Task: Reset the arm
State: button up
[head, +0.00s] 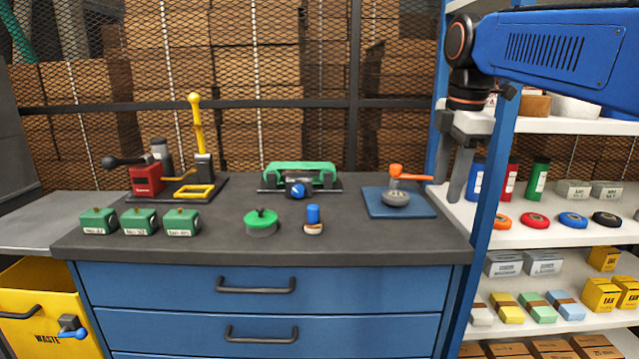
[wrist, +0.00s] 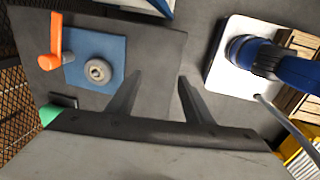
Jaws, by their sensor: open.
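My arm (head: 550,45) is a blue link that reaches in from the upper right in the head view. My gripper (head: 454,190) hangs pointing down past the right edge of the workbench (head: 130,246), beside the blue shelf post. In the wrist view its two dark fingers stand apart with nothing between them (wrist: 160,82), so it is open and empty. The wrist view also shows the bench's grey top, with the blue plate (wrist: 88,72) and orange handle (wrist: 56,38) to the left of the fingers.
The bench carries green boxes (head: 138,221), a red and yellow press (head: 147,180), a green-topped fixture (head: 298,174), a green-lidded tin (head: 261,223) and a blue-handled stamp (head: 313,218). Stocked white shelves (head: 540,238) stand at right. A yellow waste bin (head: 40,300) stands left. The bench front is clear.

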jog(key=s+d+f+m+t, duration=0.1)
jog(key=s+f+m, duration=0.8)
jog(key=s+f, duration=0.2)
jog(key=s+d+f+m+t, duration=0.2)
jog(key=s+f+m, duration=0.7)
jog(key=f, duration=0.6)
jog(key=shift+s+d+f, duration=0.25)
jog(key=shift+s+f, duration=0.15)
jog(key=shift+s, duration=0.55)
